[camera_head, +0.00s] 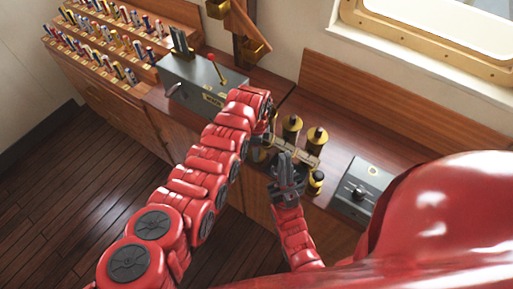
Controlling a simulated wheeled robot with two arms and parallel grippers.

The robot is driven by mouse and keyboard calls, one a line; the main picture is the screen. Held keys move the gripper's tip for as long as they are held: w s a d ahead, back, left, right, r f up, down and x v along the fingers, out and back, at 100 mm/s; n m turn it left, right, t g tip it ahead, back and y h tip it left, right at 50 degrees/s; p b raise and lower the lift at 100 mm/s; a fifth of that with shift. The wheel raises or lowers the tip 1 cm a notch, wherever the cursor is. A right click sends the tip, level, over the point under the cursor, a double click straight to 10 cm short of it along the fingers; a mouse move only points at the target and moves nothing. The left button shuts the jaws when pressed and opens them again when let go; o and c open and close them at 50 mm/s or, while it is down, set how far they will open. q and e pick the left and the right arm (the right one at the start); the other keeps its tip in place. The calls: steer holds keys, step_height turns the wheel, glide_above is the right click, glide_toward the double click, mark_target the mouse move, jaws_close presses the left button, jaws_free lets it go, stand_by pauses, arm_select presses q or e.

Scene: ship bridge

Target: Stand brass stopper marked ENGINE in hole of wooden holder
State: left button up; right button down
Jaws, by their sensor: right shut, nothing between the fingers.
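Several dark stoppers with brass tops stand at the counter's front edge, around a light wooden holder (300,152). Two of them, a back one (292,124) and one to its right (316,136), are upright behind the holder. Another (316,181) stands in front on the right. The ENGINE marking cannot be read on any of them. My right gripper (286,163) is shut and empty, just in front of the holder and partly covering it. My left gripper (269,128) is at the holder's left end, mostly hidden by its own wrist; its fingers are unclear.
A grey box with a red-knobbed lever (207,84) stands on the counter behind my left arm. Racks of small coloured rolls (100,45) are at the far left. The counter behind the stoppers looks clear.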

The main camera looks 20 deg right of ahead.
stand_by(0.3)
arm_select(q)
step_height(320, 180, up, 7)
steer(key=shift+w+r+b, duration=0.15)
steer(key=shift+b, duration=1.05)
step_height(320, 180, up, 10)
steer(key=shift+b, duration=0.3)
